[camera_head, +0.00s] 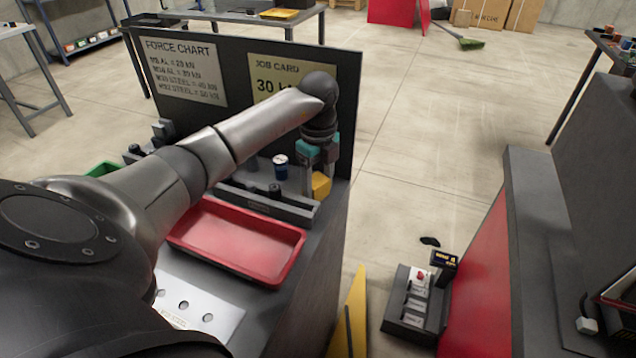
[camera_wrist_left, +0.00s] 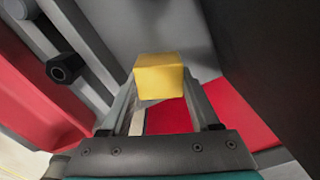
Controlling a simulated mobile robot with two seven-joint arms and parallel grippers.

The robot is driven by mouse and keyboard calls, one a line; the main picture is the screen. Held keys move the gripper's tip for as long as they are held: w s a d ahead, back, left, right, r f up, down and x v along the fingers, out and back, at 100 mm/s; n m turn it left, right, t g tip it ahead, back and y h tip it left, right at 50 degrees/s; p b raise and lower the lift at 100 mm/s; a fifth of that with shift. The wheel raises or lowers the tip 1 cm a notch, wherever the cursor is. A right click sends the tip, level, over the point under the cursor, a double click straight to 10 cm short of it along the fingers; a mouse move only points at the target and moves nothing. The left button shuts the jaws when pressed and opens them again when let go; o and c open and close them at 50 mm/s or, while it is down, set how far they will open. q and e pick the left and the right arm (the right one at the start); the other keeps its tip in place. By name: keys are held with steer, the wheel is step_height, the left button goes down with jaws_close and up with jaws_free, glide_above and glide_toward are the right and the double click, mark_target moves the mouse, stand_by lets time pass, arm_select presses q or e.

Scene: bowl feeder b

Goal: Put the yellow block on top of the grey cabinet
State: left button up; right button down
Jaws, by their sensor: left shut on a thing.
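The yellow block (camera_head: 321,186) is between the fingers of my left gripper (camera_head: 319,170), near the right edge of the grey work unit (camera_head: 318,262). In the left wrist view the yellow block (camera_wrist_left: 158,76) sits at the fingertips, and the gripper (camera_wrist_left: 160,98) is shut on it. I cannot tell whether the block touches the surface below. A second grey-topped unit (camera_head: 530,200) with a red side stands at the right. I cannot tell for sure which grey unit is the cabinet. My right gripper is not in view.
A red tray (camera_head: 238,240) lies on the left unit, in front of a grey rail (camera_head: 268,205). A blue can (camera_head: 281,165) stands behind the rail. A dark upright board (camera_head: 345,120) closes the back. A control box (camera_head: 415,305) stands between the units.

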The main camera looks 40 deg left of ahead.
mark_target(318, 181)
arm_select(q)
steer(key=o, duration=1.2)
steer(key=shift+f, duration=0.1)
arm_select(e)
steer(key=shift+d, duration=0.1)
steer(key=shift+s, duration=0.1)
arm_select(q)
steer(key=shift+r, duration=0.5)
step_height(318, 181, up, 7)
steer(key=shift+f+p, duration=0.1)
steer(key=shift+p, duration=1.05)
steer(key=shift+r+p, duration=0.5)
steer(key=shift+r, duration=1.8)
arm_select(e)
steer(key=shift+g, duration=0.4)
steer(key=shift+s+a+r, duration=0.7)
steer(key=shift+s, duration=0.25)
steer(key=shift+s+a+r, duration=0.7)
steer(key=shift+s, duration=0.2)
